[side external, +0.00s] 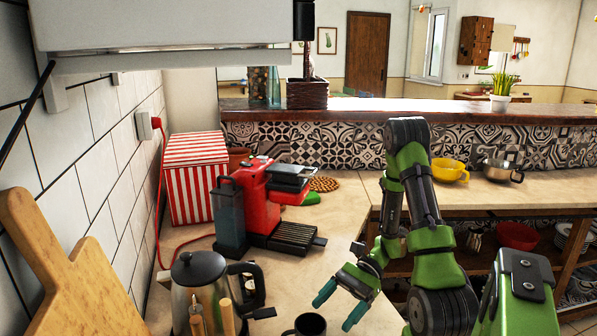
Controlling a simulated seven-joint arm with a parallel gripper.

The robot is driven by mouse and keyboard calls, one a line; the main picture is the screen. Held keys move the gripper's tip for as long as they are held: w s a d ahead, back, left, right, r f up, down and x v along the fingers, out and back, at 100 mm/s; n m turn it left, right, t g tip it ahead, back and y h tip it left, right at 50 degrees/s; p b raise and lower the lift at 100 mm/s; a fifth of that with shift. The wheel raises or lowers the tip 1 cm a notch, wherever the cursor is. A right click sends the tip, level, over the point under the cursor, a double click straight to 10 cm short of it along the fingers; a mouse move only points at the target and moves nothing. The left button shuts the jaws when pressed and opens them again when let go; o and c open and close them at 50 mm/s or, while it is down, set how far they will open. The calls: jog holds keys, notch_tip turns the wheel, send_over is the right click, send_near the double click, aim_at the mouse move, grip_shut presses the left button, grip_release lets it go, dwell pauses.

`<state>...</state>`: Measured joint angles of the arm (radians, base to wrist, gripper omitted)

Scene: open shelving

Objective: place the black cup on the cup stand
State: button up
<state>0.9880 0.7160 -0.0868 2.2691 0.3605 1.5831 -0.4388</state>
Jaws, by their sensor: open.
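The black cup (308,326) stands on the counter at the bottom edge of the side external view, and its lower part is cut off. My gripper (340,304), with two teal fingertips, is open and empty. It is just above and to the right of the cup in the picture, and the fingers are not around it. A red coffee machine (253,190) stands further back on the counter. Its black slatted drip tray (295,236) looks like the cup stand, and nothing is on it.
A steel kettle (197,270) stands left of the cup, with wooden utensils (226,315) in front. A wooden cutting board (65,270) leans at the left. A red-striped box (193,178) is behind the coffee machine. Counter between cup and tray (290,280) is mostly clear.

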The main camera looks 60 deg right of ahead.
aim_at(318, 326)
jog(key=x, duration=0.3)
jog(key=shift+r+x, duration=0.1)
jog(key=shift+x, duration=1.25)
jog(key=shift+r+x, duration=0.15)
jog(key=shift+x, duration=1.15)
jog(key=shift+w, duration=0.15)
jog(key=c, duration=0.9)
jog(key=shift+r, duration=0.1)
